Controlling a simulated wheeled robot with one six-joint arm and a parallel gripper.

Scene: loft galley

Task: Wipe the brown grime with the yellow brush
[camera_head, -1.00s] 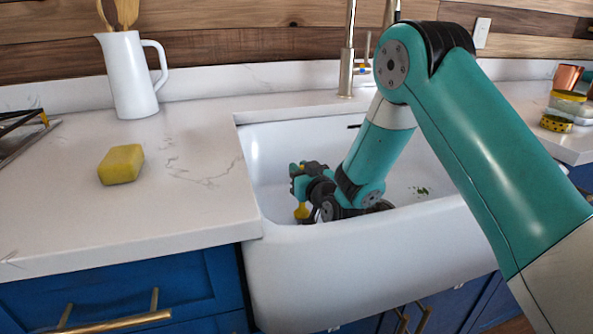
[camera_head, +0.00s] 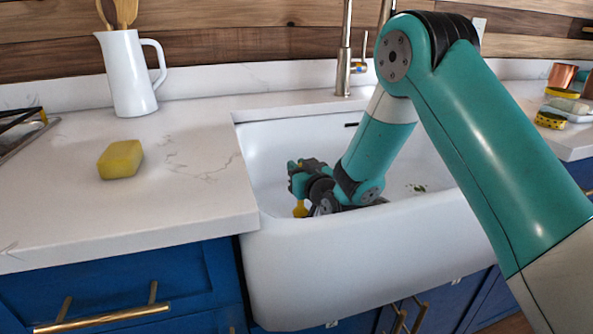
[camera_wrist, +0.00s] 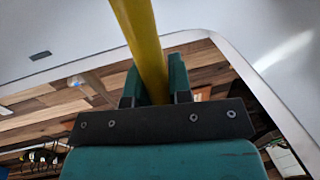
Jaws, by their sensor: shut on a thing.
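My gripper (camera_head: 297,184) is down inside the white sink (camera_head: 345,250), near its left wall. It is shut on the yellow brush (camera_head: 300,209); only a small yellow part shows below the jaws in the head view. In the wrist view the brush's yellow handle (camera_wrist: 146,45) stands between the two teal fingers of my gripper (camera_wrist: 155,88). The brush's far end is out of view, so I cannot tell whether it touches the sink. No brown grime is visible; my arm and the sink's front wall hide part of the basin.
Small green bits (camera_head: 417,188) lie in the sink right of my arm. A yellow sponge (camera_head: 120,160) and a white pitcher (camera_head: 128,75) with utensils are on the left counter. A brass faucet (camera_head: 345,60) rises behind the sink.

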